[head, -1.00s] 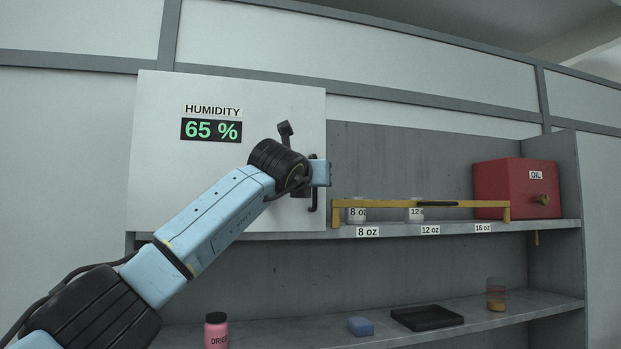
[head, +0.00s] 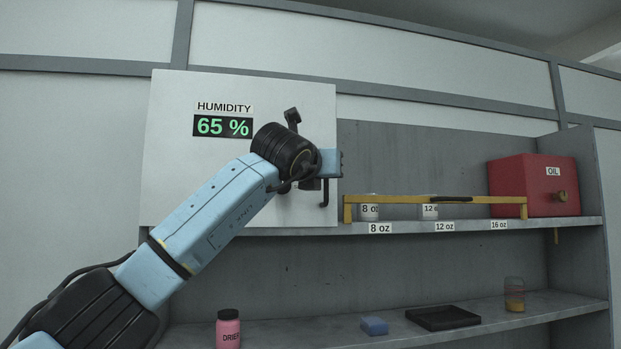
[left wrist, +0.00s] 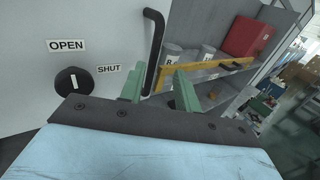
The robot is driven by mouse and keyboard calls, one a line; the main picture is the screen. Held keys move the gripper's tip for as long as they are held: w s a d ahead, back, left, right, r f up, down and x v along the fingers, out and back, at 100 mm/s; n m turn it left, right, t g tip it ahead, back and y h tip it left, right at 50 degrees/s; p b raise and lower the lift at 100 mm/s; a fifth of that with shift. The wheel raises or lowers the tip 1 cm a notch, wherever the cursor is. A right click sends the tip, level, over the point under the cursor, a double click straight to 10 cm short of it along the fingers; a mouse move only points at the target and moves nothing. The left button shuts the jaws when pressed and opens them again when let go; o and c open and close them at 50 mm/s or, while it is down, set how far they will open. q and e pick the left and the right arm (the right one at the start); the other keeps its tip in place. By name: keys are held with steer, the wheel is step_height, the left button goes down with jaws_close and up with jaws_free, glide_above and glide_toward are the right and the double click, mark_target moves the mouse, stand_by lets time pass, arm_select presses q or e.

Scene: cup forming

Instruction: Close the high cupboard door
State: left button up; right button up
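The high cupboard door (head: 175,130) is a white panel with a humidity display, over the left part of the upper shelf. Right of it the upper shelf is uncovered. Its black bar handle (left wrist: 153,45) is near the door's right edge; in the head view its lower end (head: 324,194) shows beside my wrist. My left gripper (left wrist: 158,90) is at the handle, its two green fingers apart with the handle's lower part between them in the picture; I cannot tell whether they touch it. In the head view my wrist hides the fingertips. My right gripper is not in view.
A black knob (left wrist: 73,82) with OPEN and SHUT labels is left of the handle. A yellow rail (head: 440,200) fronts the labelled cups (head: 370,210). A red oil box (head: 520,185) stands right. The lower shelf holds a pink jar (head: 228,328), blue block (head: 374,326) and black tray (head: 443,317).

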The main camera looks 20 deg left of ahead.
arm_select(q)
steer(key=s+b, duration=0.3)
steer(key=s, duration=0.6)
steer(key=shift+a, duration=0.35)
